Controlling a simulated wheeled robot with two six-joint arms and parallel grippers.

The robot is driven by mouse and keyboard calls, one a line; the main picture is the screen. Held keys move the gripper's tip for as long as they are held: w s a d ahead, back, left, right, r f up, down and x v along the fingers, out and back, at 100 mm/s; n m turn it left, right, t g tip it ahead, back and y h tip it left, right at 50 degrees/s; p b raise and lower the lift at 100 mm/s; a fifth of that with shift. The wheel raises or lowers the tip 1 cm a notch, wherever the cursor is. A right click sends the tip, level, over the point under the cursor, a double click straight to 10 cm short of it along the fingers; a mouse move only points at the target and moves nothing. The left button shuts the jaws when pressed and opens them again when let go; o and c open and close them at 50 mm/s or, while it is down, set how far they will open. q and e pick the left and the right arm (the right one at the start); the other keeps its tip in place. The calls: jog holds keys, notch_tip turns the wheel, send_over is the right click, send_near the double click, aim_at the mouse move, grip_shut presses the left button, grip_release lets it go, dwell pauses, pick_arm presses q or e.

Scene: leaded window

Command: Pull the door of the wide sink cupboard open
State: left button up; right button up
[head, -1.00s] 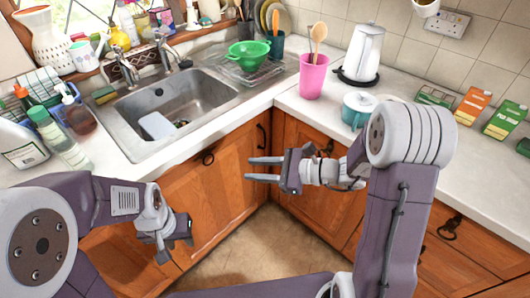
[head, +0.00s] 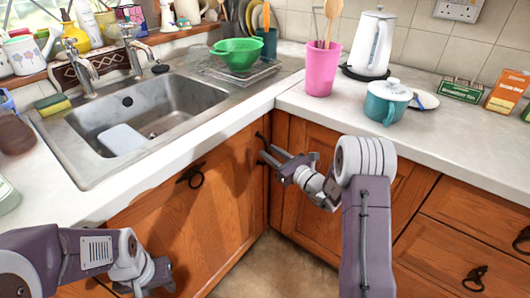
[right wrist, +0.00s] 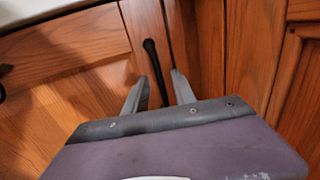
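The wide sink cupboard door (head: 215,190) is wooden, below the sink in the head view, and looks closed. A dark upright bar handle (head: 260,140) is at its right side, by the inner corner; it also shows in the right wrist view (right wrist: 151,58). My right gripper (head: 266,156) is at this handle, open. In the right wrist view the bar's lower part shows between the two fingers (right wrist: 158,82); I cannot tell whether they touch it. My left gripper (head: 163,274) is low at the left, before the cupboard front; its finger opening is unclear.
A dark ring pull (head: 192,177) hangs on the sink front further left. The worktop edge (head: 165,170) overhangs the cupboards. Another wooden cupboard (head: 305,140) meets the sink front at the corner. Bare floor (head: 262,268) lies below.

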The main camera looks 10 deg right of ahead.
jog(key=shift+x, duration=1.3)
grip_shut()
dwell(0.4)
